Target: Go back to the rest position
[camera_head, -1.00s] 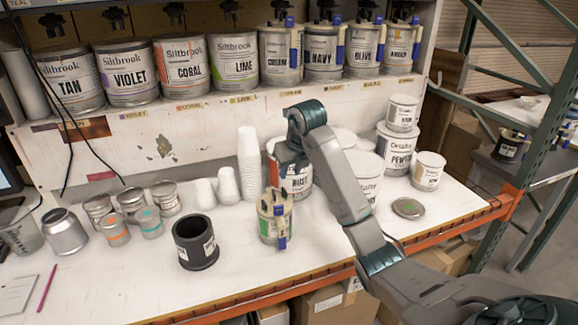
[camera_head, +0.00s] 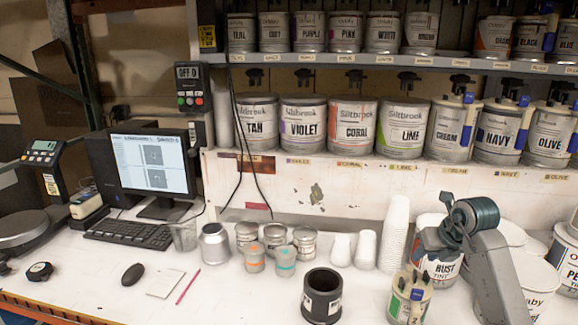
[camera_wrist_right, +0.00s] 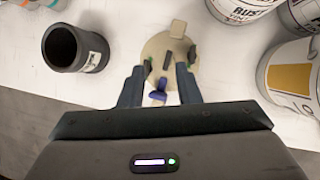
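My right arm comes in at the lower right of the head view, and its wrist (camera_head: 470,218) is above the worktable. In the right wrist view my right gripper (camera_wrist_right: 160,72) is open, with its two fingers apart. A small cream canister with a blue lever and a green label (camera_head: 408,298) stands on the table below it. Its round top (camera_wrist_right: 171,52) shows between and beyond the fingertips in the wrist view. I cannot tell whether the fingers touch it. My left gripper is not in view.
A black cup (camera_head: 322,298) stands left of the canister, and stacked white cups (camera_head: 394,235) behind it. The rust tint bucket (camera_head: 440,270) is close behind the gripper. Shelves of paint cans (camera_head: 354,125) rise behind. A monitor (camera_head: 155,165) and keyboard (camera_head: 128,233) are at left.

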